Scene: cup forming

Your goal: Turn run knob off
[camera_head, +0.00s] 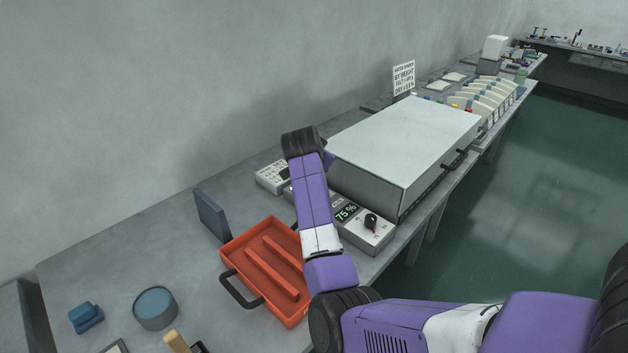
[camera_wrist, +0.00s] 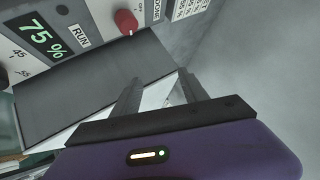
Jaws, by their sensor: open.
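A red round knob (camera_wrist: 126,21) shows at the top of the wrist view on a light control panel (camera_wrist: 88,18). A RUN label (camera_wrist: 82,36) is printed between it and the green 75 % display (camera_wrist: 47,40). In the head view the control box (camera_head: 362,237) is partly hidden behind my arm, and the red knob cannot be seen. My gripper (camera_wrist: 158,84) is open and empty, its two dark fingers apart from the red knob and below it in the wrist view.
A black knob (camera_head: 371,221) is on the near end of the box. A large grey box with handles (camera_head: 405,140) stands behind it. An orange tray (camera_head: 262,272) and an upright dark plate (camera_head: 211,215) lie left of my arm. The left of the table is partly clear.

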